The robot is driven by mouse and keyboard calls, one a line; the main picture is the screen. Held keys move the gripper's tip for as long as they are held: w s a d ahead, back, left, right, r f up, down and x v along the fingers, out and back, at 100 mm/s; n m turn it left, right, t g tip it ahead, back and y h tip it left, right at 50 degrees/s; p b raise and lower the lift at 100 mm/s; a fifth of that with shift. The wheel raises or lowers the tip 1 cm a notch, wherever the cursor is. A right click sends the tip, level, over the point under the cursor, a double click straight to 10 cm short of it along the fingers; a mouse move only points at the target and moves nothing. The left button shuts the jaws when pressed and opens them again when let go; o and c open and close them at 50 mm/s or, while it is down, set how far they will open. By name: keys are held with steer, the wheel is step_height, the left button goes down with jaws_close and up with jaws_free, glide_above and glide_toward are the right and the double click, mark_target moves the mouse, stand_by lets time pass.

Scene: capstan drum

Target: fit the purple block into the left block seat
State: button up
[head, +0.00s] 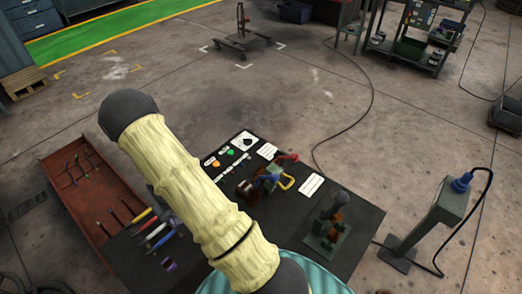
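A small dark purple piece (168,264), perhaps the purple block, lies on the dark bench top (350,240) near the coloured-handled tools. It is too small to make out its shape. I cannot pick out the left block seat; my sleeved arm covers part of the bench. A mechanism with red, blue and yellow handles (268,180) stands on the bench, right of my arm. My gripper does not show in this view.
A red-brown tray (60,180) with several tools adjoins the bench at left. A row of coloured-handled tools (150,230) lies beside my arm. A green-based fixture (325,232) stands at right. A grey post (435,218) with a blue plug and cable stands right of the bench.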

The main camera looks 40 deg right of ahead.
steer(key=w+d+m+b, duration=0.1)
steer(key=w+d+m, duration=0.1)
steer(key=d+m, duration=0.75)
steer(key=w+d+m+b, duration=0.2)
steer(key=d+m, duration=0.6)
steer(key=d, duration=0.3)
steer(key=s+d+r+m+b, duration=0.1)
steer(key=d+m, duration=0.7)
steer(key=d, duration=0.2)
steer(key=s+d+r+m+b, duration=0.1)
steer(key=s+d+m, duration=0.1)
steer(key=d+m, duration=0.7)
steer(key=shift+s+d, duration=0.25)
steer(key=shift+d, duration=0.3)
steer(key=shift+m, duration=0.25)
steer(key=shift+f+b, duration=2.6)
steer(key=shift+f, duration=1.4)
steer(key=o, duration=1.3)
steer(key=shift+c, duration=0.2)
